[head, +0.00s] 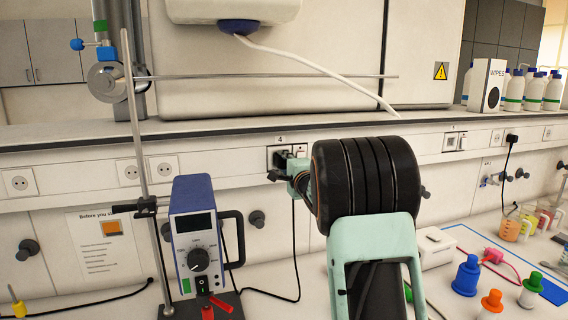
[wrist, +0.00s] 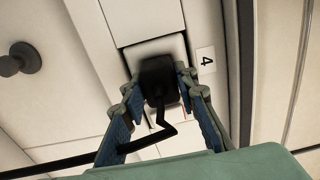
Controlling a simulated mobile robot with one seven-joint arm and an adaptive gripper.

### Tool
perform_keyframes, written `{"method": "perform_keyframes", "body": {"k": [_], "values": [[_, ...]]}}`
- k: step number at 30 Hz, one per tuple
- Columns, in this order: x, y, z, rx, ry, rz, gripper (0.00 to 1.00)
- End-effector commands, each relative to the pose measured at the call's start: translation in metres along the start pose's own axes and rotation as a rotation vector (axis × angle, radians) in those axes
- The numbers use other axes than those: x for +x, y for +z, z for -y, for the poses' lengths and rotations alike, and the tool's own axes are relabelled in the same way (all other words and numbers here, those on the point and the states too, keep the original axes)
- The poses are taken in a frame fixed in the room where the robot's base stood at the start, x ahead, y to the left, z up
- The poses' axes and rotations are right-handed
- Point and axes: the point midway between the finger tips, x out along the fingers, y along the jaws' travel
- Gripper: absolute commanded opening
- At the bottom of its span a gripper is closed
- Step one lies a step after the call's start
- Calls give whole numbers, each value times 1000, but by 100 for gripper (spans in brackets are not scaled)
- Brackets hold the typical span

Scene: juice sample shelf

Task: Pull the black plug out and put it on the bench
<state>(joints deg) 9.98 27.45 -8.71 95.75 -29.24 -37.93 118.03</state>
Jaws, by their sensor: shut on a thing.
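The black plug (wrist: 158,78) is at the outlet (wrist: 150,47) marked 4 in the wrist view. My gripper (wrist: 157,82) is shut on it, one finger on each side. In the head view, my gripper (head: 296,168) reaches the wall strip at the same outlet (head: 272,156), and its fingers partly hide the plug. I cannot tell whether the pins are fully in the outlet. The plug's black cable (head: 295,240) hangs down to the white bench (head: 272,275), and in the wrist view it bends away to the lower left.
A blue power supply (head: 198,235) and a metal stand (head: 140,150) are left of my arm. Coloured bottles (head: 467,275) and a white box (head: 434,247) stand to the right. Another black plug (head: 511,139) sits further right. Bare bench shows below the outlet.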

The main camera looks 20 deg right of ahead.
Motion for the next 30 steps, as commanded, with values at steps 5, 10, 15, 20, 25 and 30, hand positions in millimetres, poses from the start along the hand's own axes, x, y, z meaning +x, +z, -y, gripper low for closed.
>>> {"method": "perform_keyframes", "body": {"k": [5,10,15,20,25,30], "values": [[0,0,0,0,0,0,0],[0,0,0,0,-1,0,0],[-3,0,0,0,0,0,0],[-5,0,-1,1,2,-1,0],[-8,0,0,1,0,-1,0],[-10,0,0,1,-1,0,0]]}}
